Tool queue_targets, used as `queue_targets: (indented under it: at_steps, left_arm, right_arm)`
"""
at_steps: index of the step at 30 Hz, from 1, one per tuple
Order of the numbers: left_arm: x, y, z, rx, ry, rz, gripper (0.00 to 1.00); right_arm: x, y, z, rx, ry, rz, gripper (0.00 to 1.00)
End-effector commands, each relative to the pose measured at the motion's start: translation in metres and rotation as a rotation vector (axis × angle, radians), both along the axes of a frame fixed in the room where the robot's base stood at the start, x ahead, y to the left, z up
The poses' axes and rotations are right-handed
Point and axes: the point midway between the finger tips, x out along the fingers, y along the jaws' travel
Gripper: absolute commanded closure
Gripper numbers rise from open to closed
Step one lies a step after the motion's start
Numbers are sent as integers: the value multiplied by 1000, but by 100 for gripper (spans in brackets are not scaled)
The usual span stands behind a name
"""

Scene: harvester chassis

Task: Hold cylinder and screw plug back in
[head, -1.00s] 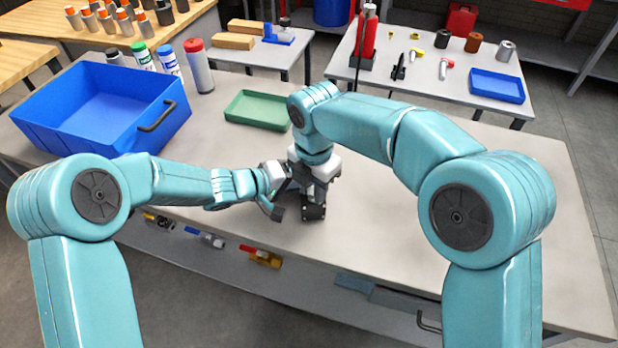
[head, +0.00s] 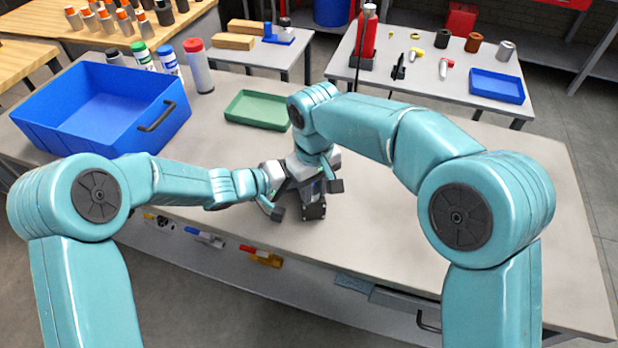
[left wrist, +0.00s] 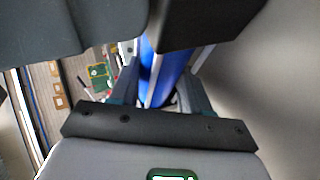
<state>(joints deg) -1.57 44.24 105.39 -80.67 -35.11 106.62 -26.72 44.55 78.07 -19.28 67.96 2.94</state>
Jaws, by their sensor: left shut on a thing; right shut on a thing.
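The cylinder shows as a blue body (left wrist: 165,75) between the fingers of my left gripper (left wrist: 160,95) in the left wrist view. In the head view my left gripper (head: 288,194) reaches in from the left, just above the table, and is shut on the cylinder. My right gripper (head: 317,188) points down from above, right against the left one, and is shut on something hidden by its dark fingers. I cannot make out the plug, and the cylinder is mostly hidden in the head view.
A blue bin (head: 60,128) stands at the table's left, with several bottles (head: 198,66) behind it. A green tray (head: 258,110) lies behind the grippers. The grey table (head: 420,240) is clear on the right. A farther table holds a blue tray (head: 497,86) and small parts.

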Motion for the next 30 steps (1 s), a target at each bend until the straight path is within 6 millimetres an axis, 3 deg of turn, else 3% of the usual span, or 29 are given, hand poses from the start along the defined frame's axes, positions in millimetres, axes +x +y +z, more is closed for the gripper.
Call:
queue_targets:
  at_steps: [24,30]
  left_arm:
    - [0,0,1,-1,0,0,100]
    - [0,0,1,-1,0,0,100]
  right_arm:
    - [2,-1,-1,2,-3,-2174,100]
    - [2,-1,-1,2,-2,-2561,100]
